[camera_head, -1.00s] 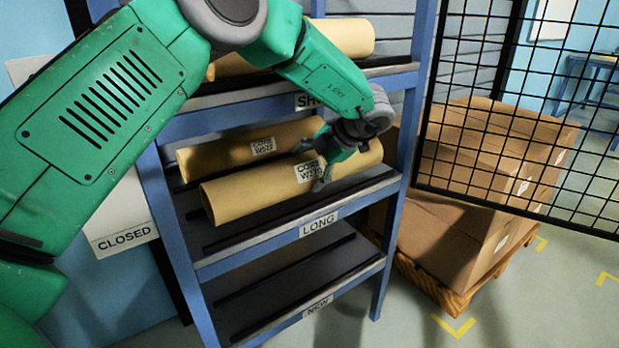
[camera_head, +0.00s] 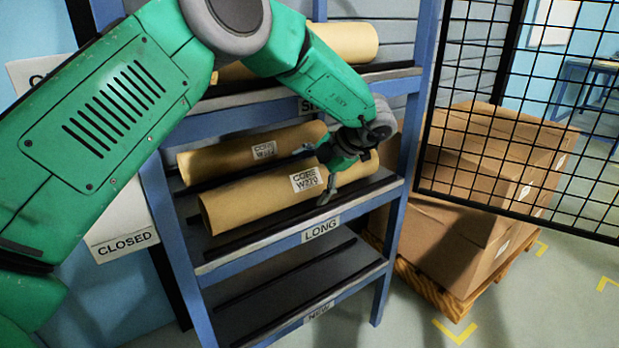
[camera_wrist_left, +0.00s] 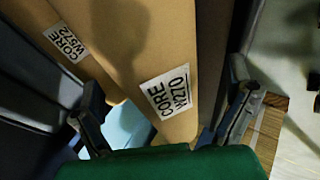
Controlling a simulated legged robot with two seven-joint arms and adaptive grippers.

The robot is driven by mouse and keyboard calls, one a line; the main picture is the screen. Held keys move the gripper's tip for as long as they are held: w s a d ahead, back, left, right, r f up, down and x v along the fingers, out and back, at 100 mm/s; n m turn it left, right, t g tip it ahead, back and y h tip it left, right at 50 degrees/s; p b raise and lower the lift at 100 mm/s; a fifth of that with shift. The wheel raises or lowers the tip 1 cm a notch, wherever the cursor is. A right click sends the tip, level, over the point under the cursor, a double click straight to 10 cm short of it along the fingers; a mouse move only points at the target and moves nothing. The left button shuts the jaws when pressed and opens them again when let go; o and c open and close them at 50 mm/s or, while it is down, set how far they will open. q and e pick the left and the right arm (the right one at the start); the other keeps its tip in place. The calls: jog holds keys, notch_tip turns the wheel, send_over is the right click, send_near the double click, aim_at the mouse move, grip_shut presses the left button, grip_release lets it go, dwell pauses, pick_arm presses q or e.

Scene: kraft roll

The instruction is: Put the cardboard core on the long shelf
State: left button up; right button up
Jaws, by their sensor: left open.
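Two brown cardboard cores lie side by side along the long shelf (camera_head: 262,247). The front core (camera_head: 240,206), labelled CORE W270, lies near the shelf's front edge. The right gripper is not in view.
An upper shelf holds another roll (camera_head: 350,42); my left arm partly hides it. The lower shelf (camera_head: 290,288) is empty. A black mesh panel (camera_head: 480,150) stands right of the rack, in front of boxes (camera_head: 470,230) on a pallet. A CLOSED sign (camera_head: 125,242) hangs at left.

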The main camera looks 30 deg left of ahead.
pick_arm(q)
jog(key=p+v, duration=0.3)
jog(key=v, duration=0.8)
jog(key=shift+a, duration=0.15)
jog(key=shift+d, duration=0.2)
